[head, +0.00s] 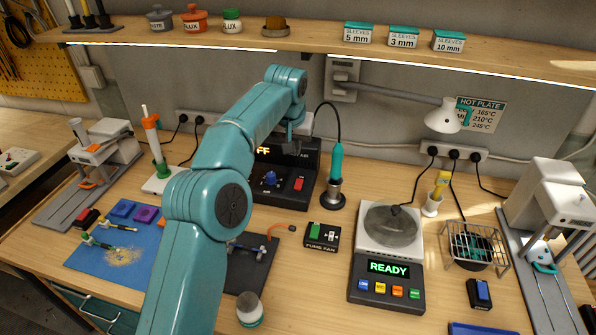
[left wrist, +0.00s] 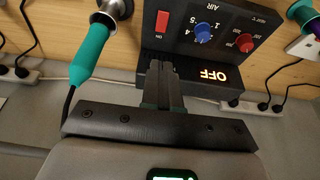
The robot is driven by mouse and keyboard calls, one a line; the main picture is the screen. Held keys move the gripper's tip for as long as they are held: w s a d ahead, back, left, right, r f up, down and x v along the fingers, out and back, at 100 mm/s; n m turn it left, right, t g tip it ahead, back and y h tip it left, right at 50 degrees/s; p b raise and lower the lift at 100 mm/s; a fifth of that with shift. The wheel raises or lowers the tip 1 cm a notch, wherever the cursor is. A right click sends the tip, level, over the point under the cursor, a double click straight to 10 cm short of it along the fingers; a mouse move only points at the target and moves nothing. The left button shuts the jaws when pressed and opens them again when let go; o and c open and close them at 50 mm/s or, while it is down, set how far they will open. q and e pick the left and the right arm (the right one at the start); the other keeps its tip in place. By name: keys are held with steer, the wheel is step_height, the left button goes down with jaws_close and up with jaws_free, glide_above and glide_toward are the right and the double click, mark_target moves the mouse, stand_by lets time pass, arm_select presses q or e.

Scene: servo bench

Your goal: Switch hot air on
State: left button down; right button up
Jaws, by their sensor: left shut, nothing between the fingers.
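The hot air station (head: 288,190) is a black box at the back of the bench, left of centre in the head view. Its lit display (left wrist: 209,76) reads OFF; in the head view my arm covers part of it. The panel has a red rocker switch (head: 299,184), also in the left wrist view (left wrist: 162,21), a blue air knob (left wrist: 202,30) and a red knob (left wrist: 245,42). My left gripper (left wrist: 165,66) is shut and empty, its fingertips in front of the station near the display, apart from the rocker in the picture. Contact cannot be told. My right gripper is out of view.
A teal hot air handle (head: 336,165) stands in its holder right of the station. A fume fan switch box (head: 322,236) and a hot plate (head: 387,262) showing READY lie nearer. A shelf (head: 320,46) runs above the bench.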

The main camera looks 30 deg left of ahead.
arm_select(q)
steer(key=shift+f, duration=0.1)
steer(key=p, duration=0.2)
glide_toward(300, 181)
steer(key=x, duration=0.5)
steer(key=shift+w+a, duration=0.1)
steer(key=shift+w, duration=0.05)
steer(key=shift+f, duration=0.6)
steer(key=shift+w+f, duration=0.15)
steer(key=shift+f, duration=0.05)
